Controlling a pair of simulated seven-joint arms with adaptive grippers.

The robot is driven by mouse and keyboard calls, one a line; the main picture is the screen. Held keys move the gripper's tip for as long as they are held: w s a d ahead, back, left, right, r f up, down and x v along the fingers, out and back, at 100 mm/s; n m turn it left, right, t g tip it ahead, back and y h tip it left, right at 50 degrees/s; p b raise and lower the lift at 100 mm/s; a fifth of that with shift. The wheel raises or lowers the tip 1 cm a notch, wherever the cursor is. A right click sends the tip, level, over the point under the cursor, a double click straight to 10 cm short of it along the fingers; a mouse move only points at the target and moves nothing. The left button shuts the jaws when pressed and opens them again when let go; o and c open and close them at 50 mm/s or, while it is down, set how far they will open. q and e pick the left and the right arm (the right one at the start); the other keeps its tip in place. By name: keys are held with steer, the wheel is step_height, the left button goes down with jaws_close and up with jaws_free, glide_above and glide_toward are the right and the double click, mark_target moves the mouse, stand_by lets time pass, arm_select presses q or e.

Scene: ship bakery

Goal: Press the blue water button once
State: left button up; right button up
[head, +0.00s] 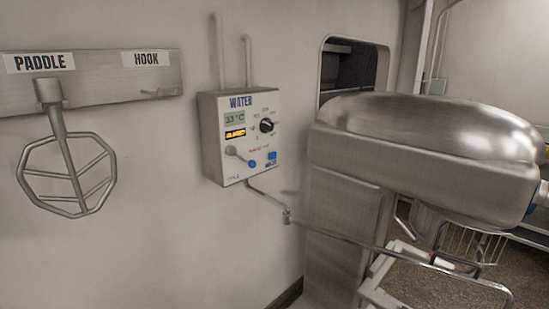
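The white water box (208,142) is fixed to the wall near the middle of the head view, labelled WATER. Low on its front are a small round blue button (252,164) and a blue square part (272,156) to its right. I cannot tell from the small print which one is the water button. Above them are a display reading about 33 °C (235,118), a lit amber display (235,133) and a black dial (266,126). A pale round knob (231,151) sits at lower left of the front. Neither of my grippers is in view.
A large metal mixer (420,150) stands to the right of the box. A thin pipe (340,236) runs from under the box towards the mixer. The wall below the box is clear.

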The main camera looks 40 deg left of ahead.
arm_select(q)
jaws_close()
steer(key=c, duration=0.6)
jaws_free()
